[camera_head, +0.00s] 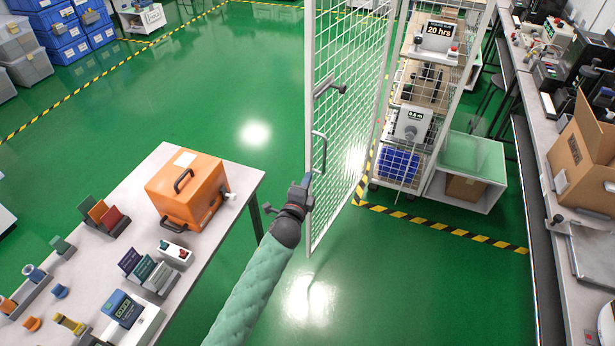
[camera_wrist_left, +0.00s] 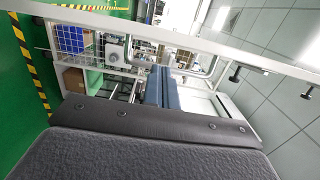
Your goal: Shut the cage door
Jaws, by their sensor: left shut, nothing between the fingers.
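The cage door (camera_head: 345,115) is a tall white-framed mesh panel that stands open, swung out from the cage. The cage (camera_head: 408,100) behind holds shelves with testers. My left gripper (camera_head: 302,190) is shut and empty beside the door's near edge, just below the handle. I cannot tell whether it touches the door. In the left wrist view its closed fingers (camera_wrist_left: 163,88) point towards a white frame bar (camera_wrist_left: 150,37). My right gripper is not in view.
A table with an orange case (camera_head: 188,190) and small testers stands at the left, close to my left arm. A workbench (camera_head: 545,130) with a cardboard box (camera_head: 585,150) runs along the right. Yellow-black tape (camera_head: 440,226) marks the green floor, which is clear around the door.

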